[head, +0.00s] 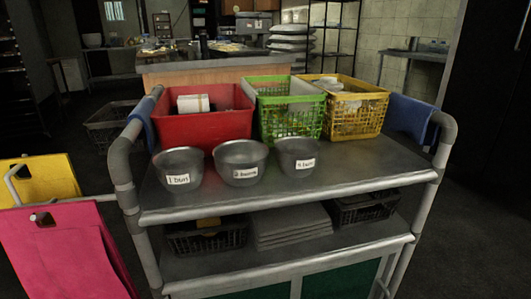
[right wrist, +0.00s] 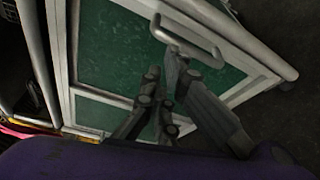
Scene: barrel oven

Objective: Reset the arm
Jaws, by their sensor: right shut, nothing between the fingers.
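Neither gripper shows in the head view. In the right wrist view my right gripper (right wrist: 165,85) is shut and empty. Its fingers point toward a green cabinet door (right wrist: 110,45) with a pale frame. A pale bar handle (right wrist: 205,52) on that door lies just beyond the fingertips; I cannot tell whether they touch it. The metal cart (head: 330,185) stands ahead in the head view, with green panels (head: 340,278) at its bottom. My left gripper is out of view.
The cart top holds a red crate (head: 203,125), a green basket (head: 268,122), a yellow basket (head: 375,112) and three labelled metal bowls (head: 240,160). Dark baskets and stacked trays (head: 290,225) sit on the shelf below. Yellow and pink panels (head: 65,250) stand left. Dark floor shows right.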

